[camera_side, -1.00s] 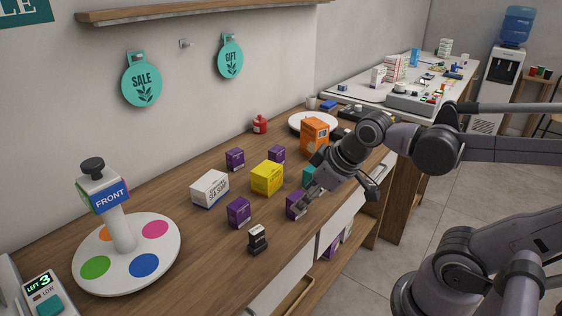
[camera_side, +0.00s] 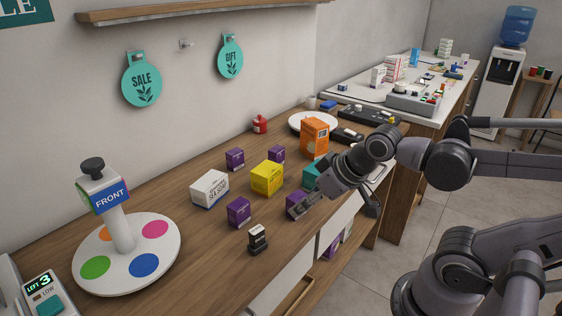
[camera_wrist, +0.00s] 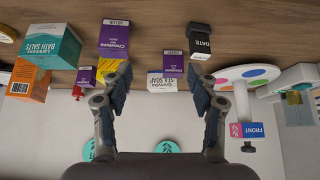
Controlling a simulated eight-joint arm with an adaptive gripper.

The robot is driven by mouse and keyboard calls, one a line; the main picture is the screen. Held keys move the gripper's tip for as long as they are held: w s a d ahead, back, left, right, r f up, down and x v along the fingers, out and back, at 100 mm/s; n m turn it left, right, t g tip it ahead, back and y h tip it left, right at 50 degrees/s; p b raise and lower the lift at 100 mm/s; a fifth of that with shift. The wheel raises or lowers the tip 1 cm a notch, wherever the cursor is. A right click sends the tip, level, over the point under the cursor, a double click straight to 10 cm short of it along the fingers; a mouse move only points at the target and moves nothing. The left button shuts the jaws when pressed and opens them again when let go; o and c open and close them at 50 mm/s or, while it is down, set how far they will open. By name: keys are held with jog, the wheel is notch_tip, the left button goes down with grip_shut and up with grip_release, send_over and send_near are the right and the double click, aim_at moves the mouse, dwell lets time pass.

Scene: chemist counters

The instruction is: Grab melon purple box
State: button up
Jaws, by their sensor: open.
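Several small purple boxes stand on the wooden counter. The nearest to my gripper (camera_side: 304,208) is a purple box (camera_side: 292,197), partly hidden behind the fingers in the side view. In the wrist view this purple-and-white box (camera_wrist: 115,40) stands ahead of the left finger; its end label seems to read MELON, but is small. Another purple box (camera_side: 239,212) stands to its left in the side view and shows near the middle of the wrist view (camera_wrist: 173,65). Two more, one at the back left (camera_side: 235,159) and one beside it (camera_side: 277,154), are farther away. My gripper is open and empty.
A teal bath salts box (camera_wrist: 62,48) and an orange box (camera_side: 314,137) stand close to the purple box. A yellow box (camera_side: 267,178), a white sea soap box (camera_side: 209,189) and a black date box (camera_side: 257,238) stand around. A round white stand (camera_side: 165,262) is at left.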

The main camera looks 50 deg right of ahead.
jog(key=n+g+h, duration=0.4)
jog(key=n+g, duration=0.3)
jog(key=n, duration=0.7)
send_near(294, 198)
jog(key=s+f, duration=0.1)
jog(key=f+n, duration=0.1)
jog(key=f, duration=0.1)
jog(key=d+f, duration=0.1)
jog(key=f, duration=0.1)
jog(key=w+d+f+n, duration=0.1)
jog(key=f, duration=0.1)
jog(key=shift+f+n+g+h, duration=0.2)
jog(key=shift+n+g+h, duration=0.1)
jog(key=shift+g, duration=0.1)
jog(key=shift+d+x, duration=0.2)
jog(key=shift+x, duration=1.15)
jog(key=shift+d+x, duration=0.15)
jog(key=shift+x, duration=1.2)
jog(key=shift+w+r, duration=0.15)
jog(key=shift+c, duration=0.3)
jog(key=c, duration=1.2)
